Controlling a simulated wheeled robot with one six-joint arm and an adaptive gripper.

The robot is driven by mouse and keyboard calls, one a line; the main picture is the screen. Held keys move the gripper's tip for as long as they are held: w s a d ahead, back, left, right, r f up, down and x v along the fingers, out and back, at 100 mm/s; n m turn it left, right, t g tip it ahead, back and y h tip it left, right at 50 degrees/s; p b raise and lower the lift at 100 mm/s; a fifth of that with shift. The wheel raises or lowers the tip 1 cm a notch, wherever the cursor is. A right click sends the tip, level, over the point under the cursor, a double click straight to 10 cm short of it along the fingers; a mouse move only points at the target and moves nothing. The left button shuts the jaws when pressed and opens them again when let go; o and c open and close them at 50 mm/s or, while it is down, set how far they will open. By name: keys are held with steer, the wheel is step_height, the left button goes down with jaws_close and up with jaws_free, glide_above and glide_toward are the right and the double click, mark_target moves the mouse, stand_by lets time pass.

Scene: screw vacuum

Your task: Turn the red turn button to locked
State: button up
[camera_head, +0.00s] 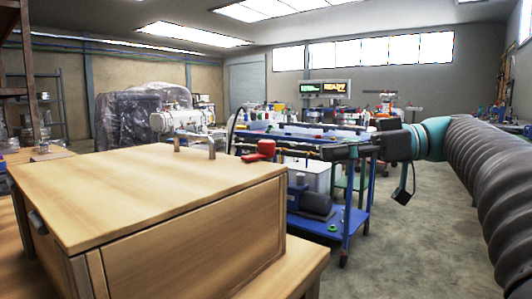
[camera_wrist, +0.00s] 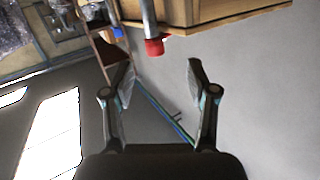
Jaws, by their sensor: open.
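The red turn button (camera_head: 265,148) shows in the head view beyond the right back corner of the wooden cabinet. A red end piece on a grey metal rod, apparently the same button (camera_wrist: 154,47), shows at the top middle of the wrist view. My gripper (camera_head: 330,153) is to the right of the button in the head view, with a clear gap between them. In the wrist view its two fingers (camera_wrist: 159,68) are spread apart with nothing between them. The red piece lies just beyond the fingertips, roughly centred between them. I cannot tell which position the button is in.
The wooden cabinet (camera_head: 140,190) fills the left foreground, with two short metal posts (camera_head: 211,148) on its top. A blue cart (camera_head: 350,226) carrying tools and a dark motor stands behind it. Grey floor is open to the right of the cart.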

mark_target(266, 145)
steer(key=shift+n+t+y, duration=0.5)
steer(key=shift+t+y, duration=0.1)
steer(key=shift+y, duration=0.2)
steer(key=w+a, duration=0.1)
steer(key=a, duration=0.7)
steer(key=w+a+r, duration=0.1)
steer(key=a, duration=0.2)
steer(key=shift+w+a, duration=0.35)
steer(key=shift+a, duration=0.05)
steer(key=shift+f, duration=0.1)
jaws_close()
